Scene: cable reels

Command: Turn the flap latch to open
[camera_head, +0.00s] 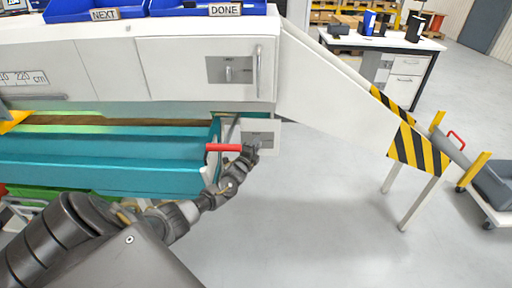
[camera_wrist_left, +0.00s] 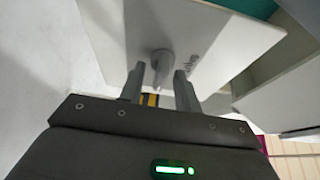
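A white flap (camera_wrist_left: 115,28) fills the upper middle of the left wrist view, with a small grey latch (camera_wrist_left: 162,62) sticking out of it. In the head view the white flap (camera_head: 271,127) is at the end of the teal machine bed, partly behind my left gripper (camera_head: 253,148). The same gripper shows in the left wrist view (camera_wrist_left: 160,84) with its fingers apart, one on each side of the latch. I cannot tell whether a finger touches it. The flap appears closed. My right gripper is out of view.
A red handle (camera_head: 223,147) stands just left of my gripper. Above is a cabinet with a grey latch plate (camera_head: 228,69) and bar handle. A white chute with a striped end (camera_head: 418,150) slopes down to the right. The floor below is clear.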

